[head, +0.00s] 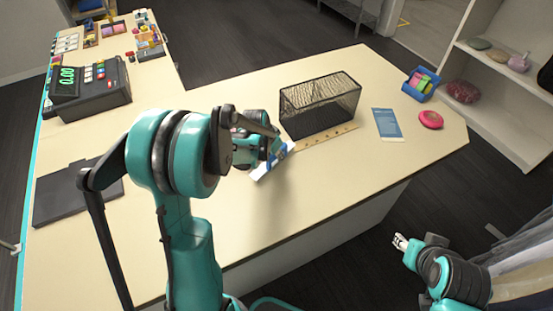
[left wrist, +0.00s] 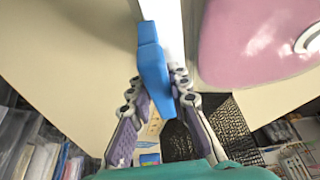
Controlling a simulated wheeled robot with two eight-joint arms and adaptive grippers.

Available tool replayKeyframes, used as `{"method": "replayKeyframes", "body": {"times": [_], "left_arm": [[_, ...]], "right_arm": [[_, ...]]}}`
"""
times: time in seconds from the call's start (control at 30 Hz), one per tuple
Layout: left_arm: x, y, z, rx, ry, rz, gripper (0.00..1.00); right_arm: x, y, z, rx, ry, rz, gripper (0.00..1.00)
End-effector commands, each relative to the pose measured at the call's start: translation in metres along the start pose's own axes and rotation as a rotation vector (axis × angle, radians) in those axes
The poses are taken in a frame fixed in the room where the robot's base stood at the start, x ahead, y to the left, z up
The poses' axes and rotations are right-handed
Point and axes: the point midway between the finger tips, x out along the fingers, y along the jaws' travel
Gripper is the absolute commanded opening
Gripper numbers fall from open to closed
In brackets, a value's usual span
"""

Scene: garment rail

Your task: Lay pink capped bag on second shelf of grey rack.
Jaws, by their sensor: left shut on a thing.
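My left gripper (head: 268,150) is low over the counter, left of the black mesh basket. In the left wrist view the left gripper (left wrist: 155,95) is shut on a blue piece (left wrist: 152,70) with a white strip behind it. In the head view the held thing shows as a small blue-and-white piece (head: 272,162), partly hidden by my arm. A large pink surface (left wrist: 255,40) with a white mark is close beside it in the left wrist view; I cannot tell whether they are joined. My right gripper (head: 400,242) is off the counter's front edge. A grey rack (head: 352,10) stands at the far back.
The mesh basket (head: 320,105) stands on the counter (head: 230,220). A blue card (head: 387,124), a pink round item (head: 431,119) and a blue bin (head: 419,85) lie to its right. A cash register (head: 95,90) is at left. White shelves (head: 490,110) stand at right.

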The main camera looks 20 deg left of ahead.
Motion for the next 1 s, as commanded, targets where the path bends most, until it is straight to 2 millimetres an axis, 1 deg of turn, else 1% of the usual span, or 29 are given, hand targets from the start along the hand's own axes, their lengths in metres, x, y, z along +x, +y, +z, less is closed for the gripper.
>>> {"method": "replayKeyframes", "body": {"times": [0.03, 0.1, 0.37, 0.5, 0.53, 0.57, 0.6, 0.87, 1.0], "left_arm": [[0.010, 0.000, 0.003, 0.001, 0.001, -0.001, 0.00], [0.017, 0.000, 0.007, 0.001, 0.001, -0.001, 0.00], [0.018, 0.001, 0.007, 0.001, 0.001, -0.001, 0.00], [0.022, 0.001, 0.009, 0.001, 0.001, -0.001, 0.00], [0.022, 0.001, 0.009, 0.000, 0.000, 0.000, 0.26], [0.021, 0.001, 0.009, 0.000, 0.000, 0.000, 0.34], [0.021, 0.001, 0.009, 0.000, 0.000, 0.000, 0.39], [0.021, 0.001, 0.009, 0.000, 0.000, 0.000, 0.39], [0.013, 0.001, 0.007, -0.001, 0.000, 0.000, 0.39]], "right_arm": [[0.004, 0.000, 0.003, 0.000, 0.000, 0.000, 0.40], [0.005, 0.000, 0.004, 0.000, 0.000, 0.000, 0.40], [0.004, 0.000, 0.003, 0.000, 0.000, 0.000, 0.40], [0.008, 0.000, 0.006, 0.000, 0.000, 0.000, 0.40], [0.007, 0.000, 0.005, 0.000, 0.000, 0.000, 0.40], [0.007, 0.000, 0.005, 0.000, 0.000, 0.000, 0.40], [0.007, 0.000, 0.005, 0.000, 0.000, 0.000, 0.40], [0.007, 0.000, 0.005, 0.000, 0.000, 0.000, 0.40], [0.003, 0.000, 0.002, 0.000, 0.000, 0.000, 0.40]]}}
